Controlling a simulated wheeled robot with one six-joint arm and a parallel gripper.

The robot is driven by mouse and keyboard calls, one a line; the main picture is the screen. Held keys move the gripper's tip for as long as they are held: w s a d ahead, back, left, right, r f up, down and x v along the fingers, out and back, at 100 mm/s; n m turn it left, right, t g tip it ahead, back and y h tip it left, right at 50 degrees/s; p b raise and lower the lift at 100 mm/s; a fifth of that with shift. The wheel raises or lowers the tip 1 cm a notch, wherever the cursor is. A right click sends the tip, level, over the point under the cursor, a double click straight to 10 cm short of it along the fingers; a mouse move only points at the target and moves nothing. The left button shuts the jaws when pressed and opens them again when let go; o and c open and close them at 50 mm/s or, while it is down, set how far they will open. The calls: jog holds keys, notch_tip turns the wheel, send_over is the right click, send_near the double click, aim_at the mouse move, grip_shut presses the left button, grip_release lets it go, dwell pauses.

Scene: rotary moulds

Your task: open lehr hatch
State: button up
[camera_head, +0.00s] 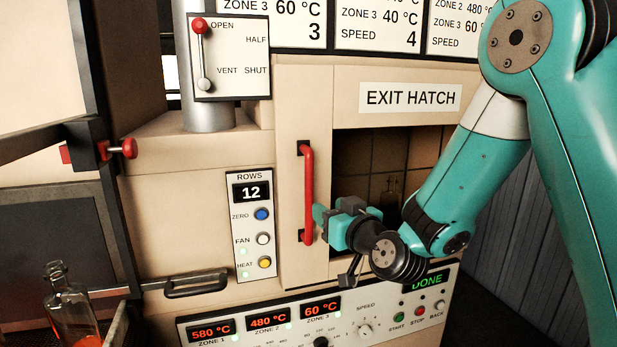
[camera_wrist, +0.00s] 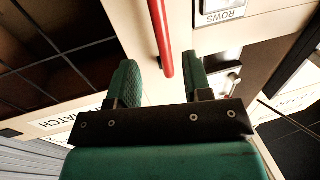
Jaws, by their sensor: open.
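The lehr's exit hatch has a cream door panel (camera_head: 292,110) with an upright red bar handle (camera_head: 307,180). The panel stands at the left of a dark, tiled opening (camera_head: 365,155), much of which is uncovered. A small bottle shape (camera_head: 389,197) shows dimly inside. My gripper (camera_head: 325,218) is at the lower half of the handle, on its right side. In the wrist view, the open fingers (camera_wrist: 160,82) stand one on each side of the line of the red handle (camera_wrist: 160,35), whose end shows between them. I cannot tell whether either finger touches it.
A control panel (camera_head: 330,312) with "DONE" lit runs below the hatch. A rows box (camera_head: 250,225) is left of the door. A red-knobbed lever plate (camera_head: 230,60) is above. A glass bottle (camera_head: 70,305) stands at lower left, near a black handle (camera_head: 197,285).

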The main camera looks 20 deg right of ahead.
aim_at(311, 197)
jog(key=w+p, duration=0.2)
jog(key=w+a+p, duration=0.1)
jog(key=w+p, duration=0.1)
jog(key=w, duration=0.1)
jog(key=w+p, duration=0.2)
jog(key=p, duration=0.1)
jog(key=shift+w+a+r, duration=0.2)
jog(key=shift+w+a, duration=0.15)
jog(key=shift+w+a+f+p, duration=0.1)
jog(key=shift+w+f+p, duration=0.15)
jog(key=shift+w, duration=0.35)
grip_shut()
